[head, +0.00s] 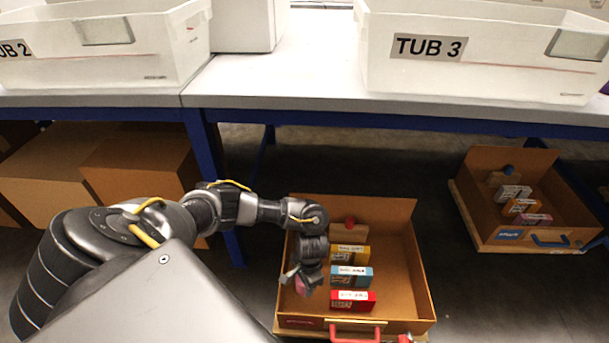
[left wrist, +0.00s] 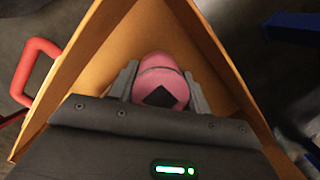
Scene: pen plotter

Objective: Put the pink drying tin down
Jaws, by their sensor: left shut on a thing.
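My left gripper (head: 302,278) is shut on the pink drying tin (head: 301,286), at the left side of an open orange-brown case (head: 402,270). In the left wrist view, the pink tin (left wrist: 163,80), rounded with a dark diamond mark, sits between the two fingers (left wrist: 160,92). The walls of the case (left wrist: 92,45) surround it there. I cannot tell whether the tin touches the case floor. My right gripper is not in view.
A yellow box (head: 350,255), a blue box (head: 352,276) and a red box (head: 353,301) stand in a column right of the gripper. The case has a red handle (head: 356,331). Its right half is bare. Another open case (head: 530,235) lies at the right. A table (head: 290,85) with tubs stands behind.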

